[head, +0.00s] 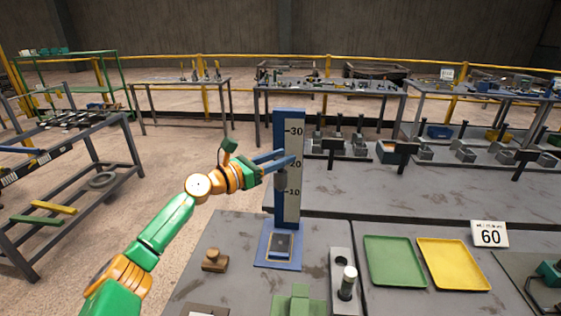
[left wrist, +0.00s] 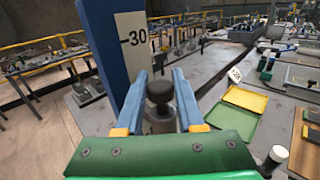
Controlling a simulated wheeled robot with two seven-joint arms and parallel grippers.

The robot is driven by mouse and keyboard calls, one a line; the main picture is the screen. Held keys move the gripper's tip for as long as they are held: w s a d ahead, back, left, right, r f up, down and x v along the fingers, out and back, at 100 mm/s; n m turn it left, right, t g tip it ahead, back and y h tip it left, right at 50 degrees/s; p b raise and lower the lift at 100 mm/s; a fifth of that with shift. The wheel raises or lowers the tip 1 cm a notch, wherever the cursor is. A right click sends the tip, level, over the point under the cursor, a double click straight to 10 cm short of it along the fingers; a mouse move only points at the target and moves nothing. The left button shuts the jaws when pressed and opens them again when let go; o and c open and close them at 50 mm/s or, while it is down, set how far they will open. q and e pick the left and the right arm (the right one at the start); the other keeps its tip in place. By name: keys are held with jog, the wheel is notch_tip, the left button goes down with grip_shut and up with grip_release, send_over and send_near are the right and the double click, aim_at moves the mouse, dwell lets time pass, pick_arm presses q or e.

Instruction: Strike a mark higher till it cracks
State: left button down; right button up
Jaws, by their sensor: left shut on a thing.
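A blue upright post (head: 302,140) carries a white scale (head: 291,207) marked 10, 20 and 30. It stands on a blue base (head: 265,262) with a dark grey block (head: 281,246) on it. My left gripper (head: 280,161) is level with about the 20 mark, in front of the scale. It is shut on a dark grey weight (head: 281,181), which hangs below the fingers, above the block and clear of it. In the left wrist view the weight's round black knob (left wrist: 158,92) sits between the blue fingers (left wrist: 159,78). My right gripper does not show.
On the bench, a wooden piece (head: 215,260) lies left of the base. A grey plate with a white-topped cylinder (head: 348,283), a green tray (head: 394,262) and a yellow tray (head: 452,264) lie right. Grey fixtures (head: 335,147) stand behind.

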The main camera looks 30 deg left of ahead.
pick_arm(q)
jog(key=c, duration=0.5)
grip_release()
jog(key=shift+w+f, duration=0.1)
jog(key=shift+s+a+f, duration=0.15)
jog(key=shift+s, duration=0.1)
jog(key=b+v, duration=0.6)
jog(key=shift+s, duration=0.25)
